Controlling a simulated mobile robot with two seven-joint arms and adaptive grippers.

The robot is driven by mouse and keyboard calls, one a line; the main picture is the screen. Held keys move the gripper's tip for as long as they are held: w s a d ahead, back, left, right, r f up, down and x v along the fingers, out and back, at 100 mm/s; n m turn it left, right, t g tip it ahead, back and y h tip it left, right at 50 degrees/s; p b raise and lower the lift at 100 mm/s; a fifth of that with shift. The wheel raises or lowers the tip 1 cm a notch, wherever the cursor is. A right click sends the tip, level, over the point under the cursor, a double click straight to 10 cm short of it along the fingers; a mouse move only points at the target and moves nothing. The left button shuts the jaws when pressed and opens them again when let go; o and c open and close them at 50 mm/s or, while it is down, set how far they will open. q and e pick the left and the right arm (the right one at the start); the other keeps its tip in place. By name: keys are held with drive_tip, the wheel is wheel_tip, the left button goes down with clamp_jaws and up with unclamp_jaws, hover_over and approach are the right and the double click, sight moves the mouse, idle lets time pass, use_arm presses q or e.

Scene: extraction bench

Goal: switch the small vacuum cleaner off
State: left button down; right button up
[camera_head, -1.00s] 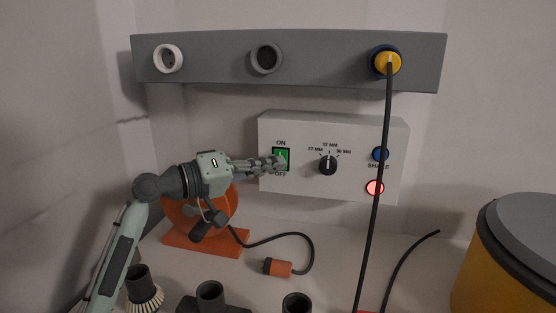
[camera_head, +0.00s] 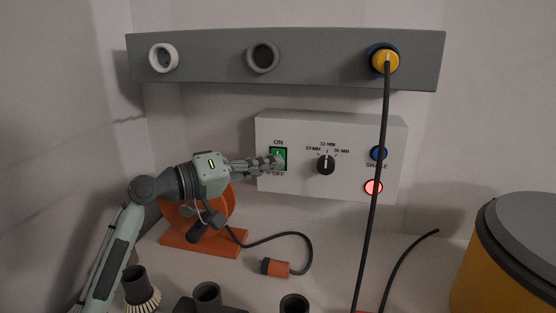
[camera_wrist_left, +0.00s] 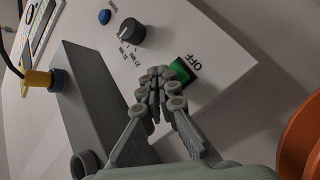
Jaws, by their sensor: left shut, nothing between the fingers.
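The vacuum's control box is a white panel (camera_head: 345,183) on the back wall. Its green rocker switch (camera_head: 279,155) sits between the words ON and OFF at the panel's left; the switch also shows in the left wrist view (camera_wrist_left: 183,71). My left gripper (camera_head: 276,163) is shut and empty, its fingertips at the lower part of the switch. I cannot tell whether they touch it. A black dial (camera_head: 326,165), a blue button (camera_head: 379,153) and a lit red button (camera_head: 373,187) are to the right. My right gripper is not in view.
A grey rail (camera_head: 215,60) with sockets and a yellow plug (camera_head: 385,61) runs above; its black cable hangs across the panel. An orange cable reel (camera_head: 205,243) stands below my left arm. A yellow bin (camera_head: 500,255) is at the right. Several dark nozzles line the front.

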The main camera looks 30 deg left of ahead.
use_arm(q)
drive_tip(key=shift+s+a, duration=0.1)
drive_tip(key=shift+s+d+r+p, duration=0.1)
drive_tip(key=shift+s+d+p, duration=0.1)
drive_tip(key=shift+s, duration=0.6)
drive_tip(key=shift+s+d+r+p, duration=0.1)
drive_tip(key=shift+s+d, duration=0.15)
drive_tip(key=shift+s, duration=0.5)
drive_tip(key=shift+s+d+r+p, duration=0.1)
drive_tip(key=shift+s+d+p, duration=0.1)
drive_tip(key=shift+s, duration=0.6)
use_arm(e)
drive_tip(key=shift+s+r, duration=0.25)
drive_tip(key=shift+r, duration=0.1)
